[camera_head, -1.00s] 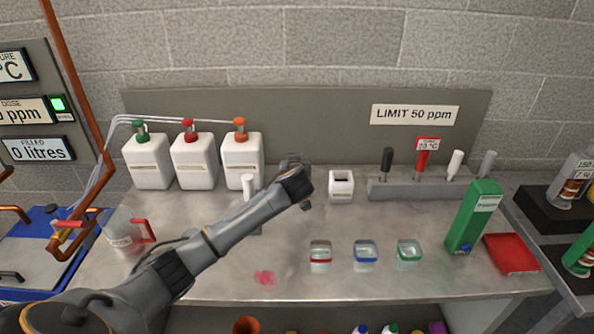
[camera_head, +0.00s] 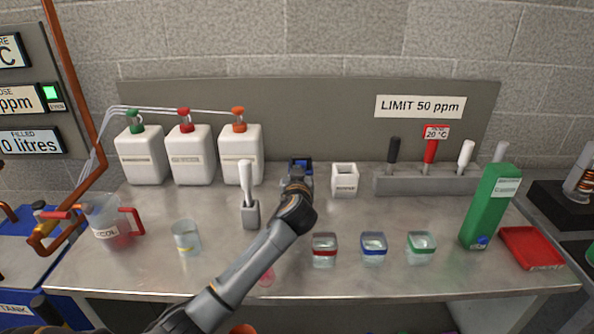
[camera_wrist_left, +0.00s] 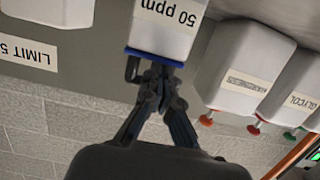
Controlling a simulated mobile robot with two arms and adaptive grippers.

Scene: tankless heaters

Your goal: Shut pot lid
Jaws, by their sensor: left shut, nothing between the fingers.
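A white pot labelled "50 ppm" (camera_wrist_left: 165,28) shows upside down in the left wrist view, with a blue rim or lid (camera_wrist_left: 155,57) along its mouth. Edge-on, I cannot tell whether the lid is fully down. In the head view a bit of blue (camera_head: 300,163) shows at the back of the bench, and my arm hides most of the pot. My left gripper (camera_wrist_left: 158,76) is shut and empty, its fingertips right at the blue edge; contact is unclear. In the head view the left gripper (camera_head: 297,183) is small and dark. My right gripper is not in view.
White bottles with coloured caps (camera_head: 190,155) stand left of the pot, and a small white box (camera_head: 344,180) stands close on its right. A holder with white sticks (camera_head: 250,213), a glass beaker (camera_head: 187,238) and small coloured-rim jars (camera_head: 373,247) stand nearer the front.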

